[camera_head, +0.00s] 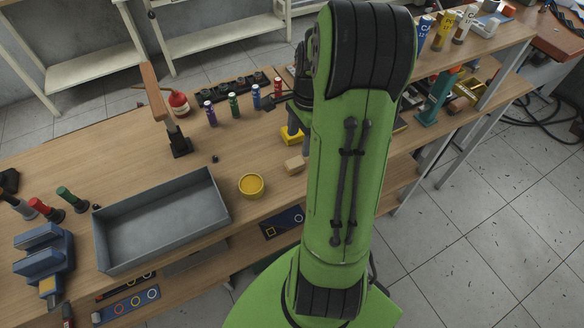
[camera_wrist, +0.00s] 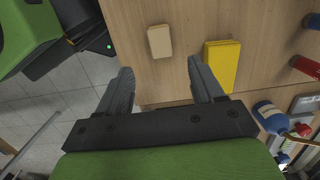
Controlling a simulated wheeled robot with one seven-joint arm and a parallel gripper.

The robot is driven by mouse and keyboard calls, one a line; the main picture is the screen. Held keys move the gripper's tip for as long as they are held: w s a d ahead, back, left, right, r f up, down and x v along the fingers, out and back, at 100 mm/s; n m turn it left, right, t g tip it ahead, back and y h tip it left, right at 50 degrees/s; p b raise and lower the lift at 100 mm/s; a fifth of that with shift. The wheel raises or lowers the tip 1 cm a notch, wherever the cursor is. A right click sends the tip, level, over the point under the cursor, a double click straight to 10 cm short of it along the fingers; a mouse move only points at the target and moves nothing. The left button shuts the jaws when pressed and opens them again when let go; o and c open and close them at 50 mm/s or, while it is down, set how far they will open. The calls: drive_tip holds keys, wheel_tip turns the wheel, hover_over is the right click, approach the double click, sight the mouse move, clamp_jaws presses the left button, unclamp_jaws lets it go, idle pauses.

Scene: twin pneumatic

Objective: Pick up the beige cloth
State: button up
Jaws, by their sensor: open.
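The beige cloth (camera_wrist: 160,41) looks like a small folded block. It lies flat on the wooden bench, near its edge, just beyond my fingertips in the wrist view. In the head view it shows beside my green arm (camera_head: 295,164), which may cover part of it. My gripper (camera_wrist: 160,72) is open and empty, its two dark fingers apart. The cloth lies ahead of the gap between the fingers and is not between them.
A yellow block (camera_wrist: 222,66) lies close to the right finger in the wrist view. A yellow bowl (camera_head: 251,186) and a grey tray (camera_head: 162,220) stand left of the cloth in the head view.

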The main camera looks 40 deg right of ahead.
sight(295, 162)
drive_tip(key=f+b, duration=0.1)
drive_tip(key=f, duration=0.2)
drive_tip(key=a+f+b, duration=0.1)
drive_tip(key=f, duration=0.2)
drive_tip(key=f+b, duration=0.1)
drive_tip(key=f, duration=0.2)
drive_tip(key=shift+w+a+f, duration=0.15)
drive_tip(key=shift+w+f, duration=0.05)
drive_tip(key=shift+w, duration=0.05)
drive_tip(key=shift+r, duration=0.1)
drive_tip(key=c, duration=1.1)
wheel_tip(295, 162, up, 10)
drive_tip(key=p, duration=0.3)
drive_tip(key=shift+p, duration=0.3)
drive_tip(key=shift+c, duration=0.2)
drive_tip(key=o, duration=0.4)
drive_tip(key=shift+c, duration=1.1)
